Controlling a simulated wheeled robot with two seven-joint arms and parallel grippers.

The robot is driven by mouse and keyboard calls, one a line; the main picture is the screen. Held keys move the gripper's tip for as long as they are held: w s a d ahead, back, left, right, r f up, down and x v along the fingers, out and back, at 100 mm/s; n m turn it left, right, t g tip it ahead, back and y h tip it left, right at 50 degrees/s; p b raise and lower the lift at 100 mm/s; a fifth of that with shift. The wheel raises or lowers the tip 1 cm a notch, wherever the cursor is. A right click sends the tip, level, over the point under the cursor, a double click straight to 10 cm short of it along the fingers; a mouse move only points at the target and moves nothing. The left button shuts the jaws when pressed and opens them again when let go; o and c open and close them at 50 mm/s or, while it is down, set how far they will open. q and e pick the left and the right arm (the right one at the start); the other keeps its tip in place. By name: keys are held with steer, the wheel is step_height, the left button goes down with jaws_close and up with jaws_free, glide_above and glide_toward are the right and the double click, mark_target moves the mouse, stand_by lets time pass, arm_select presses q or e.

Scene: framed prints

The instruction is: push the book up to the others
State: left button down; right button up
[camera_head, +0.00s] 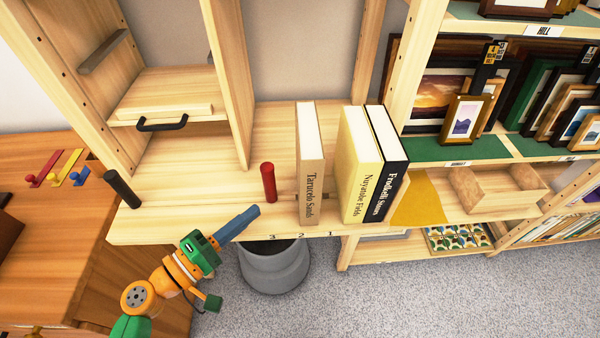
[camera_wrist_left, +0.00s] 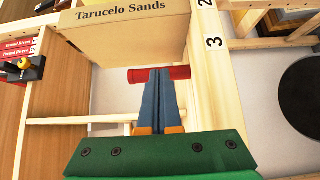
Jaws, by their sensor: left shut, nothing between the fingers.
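A tan book titled Tarucelo Sands (camera_head: 312,165) stands upright on the wooden shelf, apart from two other books. The cream Nuyarube Fields book (camera_head: 359,165) and the black Fridkell Storm book (camera_head: 389,165) stand side by side to its right, with a gap between. My left gripper (camera_head: 254,211) is shut and empty at the shelf's front edge, left of the tan book. In the left wrist view the closed blue fingers (camera_wrist_left: 161,72) point at a red cylinder, with the tan book (camera_wrist_left: 125,38) beyond. My right gripper does not show.
A red cylinder (camera_head: 268,182) stands on the shelf (camera_head: 230,222) left of the tan book, close to my fingertips. A dark cylinder (camera_head: 122,188) stands further left. A grey bin (camera_head: 274,270) is below the shelf edge. Framed prints fill the rack at right.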

arm_select(q)
steer(key=shift+w+d+r, duration=0.1)
steer(key=shift+w+d, duration=0.05)
steer(key=p+x, duration=0.2)
steer(key=x, duration=0.7)
steer(key=shift+d, duration=0.1)
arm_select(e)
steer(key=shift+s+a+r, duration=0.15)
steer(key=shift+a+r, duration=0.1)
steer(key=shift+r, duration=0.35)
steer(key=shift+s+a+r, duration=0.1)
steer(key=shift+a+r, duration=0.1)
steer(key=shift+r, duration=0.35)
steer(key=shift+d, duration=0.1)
arm_select(q)
steer(key=shift+d, duration=0.2)
steer(key=d, duration=0.4)
steer(key=shift+d+b, duration=0.25)
steer(key=shift+b, duration=0.1)
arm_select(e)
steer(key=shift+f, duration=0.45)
arm_select(q)
steer(key=shift+a, duration=0.1)
